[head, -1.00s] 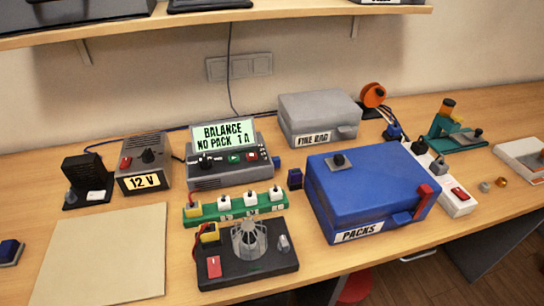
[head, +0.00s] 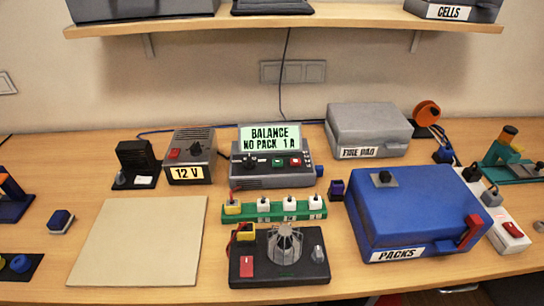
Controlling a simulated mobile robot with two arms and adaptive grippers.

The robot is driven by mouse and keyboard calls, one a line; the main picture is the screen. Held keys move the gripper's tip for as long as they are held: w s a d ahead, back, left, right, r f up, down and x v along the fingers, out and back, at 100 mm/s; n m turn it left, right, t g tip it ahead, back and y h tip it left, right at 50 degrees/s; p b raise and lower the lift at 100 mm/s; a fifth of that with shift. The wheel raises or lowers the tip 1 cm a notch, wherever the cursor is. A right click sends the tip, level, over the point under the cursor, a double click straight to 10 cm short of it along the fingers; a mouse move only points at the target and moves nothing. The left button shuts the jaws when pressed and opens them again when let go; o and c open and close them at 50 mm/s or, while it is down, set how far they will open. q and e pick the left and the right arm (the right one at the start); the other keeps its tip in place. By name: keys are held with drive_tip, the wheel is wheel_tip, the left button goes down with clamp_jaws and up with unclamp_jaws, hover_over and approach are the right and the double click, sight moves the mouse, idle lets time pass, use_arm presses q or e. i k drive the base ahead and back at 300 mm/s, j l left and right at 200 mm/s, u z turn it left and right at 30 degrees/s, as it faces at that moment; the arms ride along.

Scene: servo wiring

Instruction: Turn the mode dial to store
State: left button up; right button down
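The charger (head: 272,158) stands at the middle back of the bench. Its lit screen (head: 270,138) reads BALANCE, NO PACK, 1 A. On its front face are a dark knob (head: 250,161) at the left, a second small dark control, a green button (head: 278,162) and a red button (head: 295,162). The knob's label is too small to read, so I cannot tell which control is the mode dial. Neither of my grippers is in the head view.
A 12 V supply (head: 189,157) stands left of the charger. A green strip with several plugs (head: 275,217) and a black board with a red switch (head: 245,287) lie in front. A blue PACKS box (head: 415,205) is right, a grey box (head: 368,125) behind. A beige mat (head: 140,240) is bare.

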sight(249, 164)
drive_tip(key=j+u, duration=0.4)
drive_tip(key=j, duration=0.9)
